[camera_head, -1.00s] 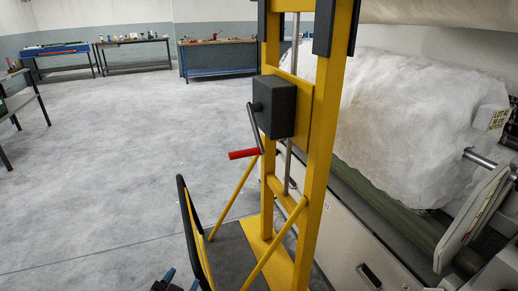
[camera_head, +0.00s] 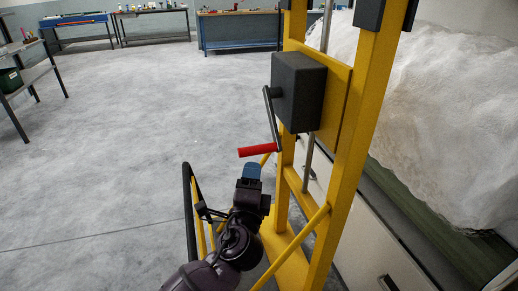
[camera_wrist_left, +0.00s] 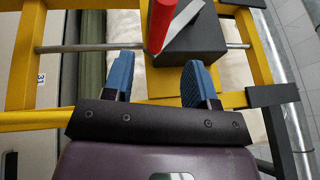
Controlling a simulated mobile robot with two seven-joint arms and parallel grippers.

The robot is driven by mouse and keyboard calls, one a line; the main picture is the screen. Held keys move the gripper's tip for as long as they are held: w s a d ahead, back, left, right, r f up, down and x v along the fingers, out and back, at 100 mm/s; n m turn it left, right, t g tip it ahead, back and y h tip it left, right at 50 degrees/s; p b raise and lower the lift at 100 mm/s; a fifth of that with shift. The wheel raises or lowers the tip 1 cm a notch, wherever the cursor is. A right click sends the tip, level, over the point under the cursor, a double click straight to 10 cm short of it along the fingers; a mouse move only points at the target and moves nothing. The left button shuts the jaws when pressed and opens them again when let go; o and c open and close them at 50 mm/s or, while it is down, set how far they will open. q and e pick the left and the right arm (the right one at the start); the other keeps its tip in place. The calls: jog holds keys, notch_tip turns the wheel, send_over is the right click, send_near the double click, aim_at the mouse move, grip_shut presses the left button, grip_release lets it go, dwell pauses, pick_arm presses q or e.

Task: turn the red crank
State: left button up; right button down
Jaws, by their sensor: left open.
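The red crank handle (camera_head: 259,150) sticks out to the left from the lower end of a dark crank arm (camera_head: 272,118). The arm hangs down from a black box (camera_head: 298,91) on a yellow upright frame. My left gripper (camera_head: 251,171), with blue fingertips, is just below the handle in the head view. In the left wrist view, its two blue fingers (camera_wrist_left: 160,66) are spread apart and empty. There the red handle (camera_wrist_left: 161,24) lies ahead of the tips, in line with the gap between them. My right gripper is not in view.
The yellow frame (camera_head: 362,130) stands at the right, with diagonal braces and a black-edged bar (camera_head: 189,215) low at the left. A large white fibre roll (camera_head: 450,110) lies behind it. Benches (camera_head: 240,30) line the far wall.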

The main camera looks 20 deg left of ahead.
aim_at(256, 154)
pick_arm(q)
jog(key=x, duration=0.9)
jog(key=shift+w+a, duration=0.1)
jog(key=shift+w, duration=0.15)
grip_shut()
